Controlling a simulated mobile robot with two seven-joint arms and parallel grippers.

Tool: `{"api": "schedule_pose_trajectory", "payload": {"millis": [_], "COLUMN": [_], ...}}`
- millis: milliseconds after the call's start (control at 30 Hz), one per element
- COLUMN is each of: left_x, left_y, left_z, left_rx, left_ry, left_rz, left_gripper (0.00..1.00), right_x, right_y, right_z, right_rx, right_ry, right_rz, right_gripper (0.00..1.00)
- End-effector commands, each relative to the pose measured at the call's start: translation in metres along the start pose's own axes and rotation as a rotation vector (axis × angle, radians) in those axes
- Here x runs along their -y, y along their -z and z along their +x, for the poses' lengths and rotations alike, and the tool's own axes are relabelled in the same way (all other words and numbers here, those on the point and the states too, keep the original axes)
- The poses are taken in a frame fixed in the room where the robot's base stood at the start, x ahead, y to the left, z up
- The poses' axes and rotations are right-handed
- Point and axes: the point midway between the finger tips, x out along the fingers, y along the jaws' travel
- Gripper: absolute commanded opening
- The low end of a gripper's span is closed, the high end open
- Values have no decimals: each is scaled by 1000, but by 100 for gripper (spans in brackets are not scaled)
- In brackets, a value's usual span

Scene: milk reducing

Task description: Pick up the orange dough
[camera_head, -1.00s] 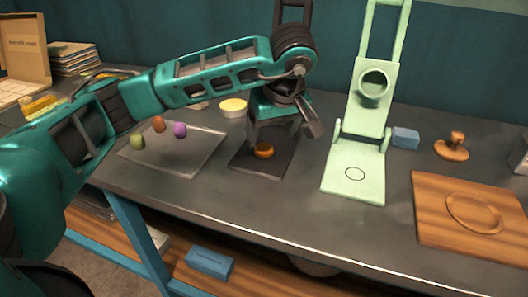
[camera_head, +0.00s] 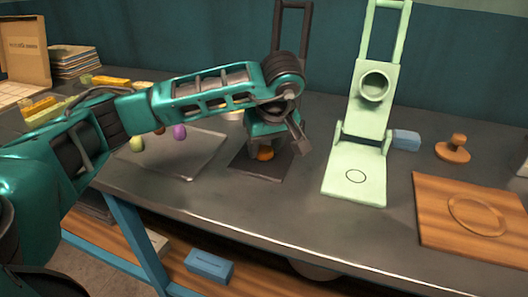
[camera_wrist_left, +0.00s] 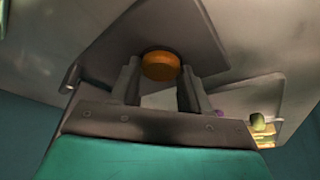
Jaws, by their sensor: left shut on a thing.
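A flattened orange dough (camera_head: 265,153) is at the dark press plate (camera_head: 254,167), partly hidden by my left gripper (camera_head: 264,150). In the left wrist view, the orange dough (camera_wrist_left: 161,66) shows as a round disc between the fingertips of my left gripper (camera_wrist_left: 160,80), which is shut on it. I cannot tell whether the dough still touches the plate. A green dough (camera_head: 137,144) and a purple dough (camera_head: 179,132) lie on the clear tray (camera_head: 190,165) to the left. My right gripper is not in view.
The dark press (camera_head: 291,30) stands open behind the gripper. A pale green press (camera_head: 355,180) stands open to the right. A blue block (camera_head: 405,139), a wooden stamp (camera_head: 453,150) and a wooden board (camera_head: 430,215) are further right. The front table strip is clear.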

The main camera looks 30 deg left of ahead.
Motion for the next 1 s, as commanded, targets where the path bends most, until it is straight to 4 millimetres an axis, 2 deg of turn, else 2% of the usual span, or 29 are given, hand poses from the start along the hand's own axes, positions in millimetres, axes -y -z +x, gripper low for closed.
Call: {"api": "schedule_pose_trajectory", "payload": {"millis": [33, 267, 533, 667, 867, 1000], "left_x": [0, 0, 0, -1, -1, -1], "left_y": [0, 0, 1, 4, 18, 33], "left_z": [0, 0, -2, -10, -42, -79], "left_rx": [0, 0, 0, -2, -3, -3], "left_ry": [0, -1, -1, -3, -5, -6], "left_rz": [0, 0, 0, -1, -1, -3], "left_gripper": [36, 16, 16, 16, 16, 16], "right_x": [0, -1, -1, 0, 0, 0], "right_y": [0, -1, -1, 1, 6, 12], "right_z": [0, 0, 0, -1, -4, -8], "right_rx": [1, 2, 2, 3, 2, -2], "right_ry": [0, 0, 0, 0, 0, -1], "right_rz": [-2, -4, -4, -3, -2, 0], "right_gripper": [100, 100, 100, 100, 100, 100]}}
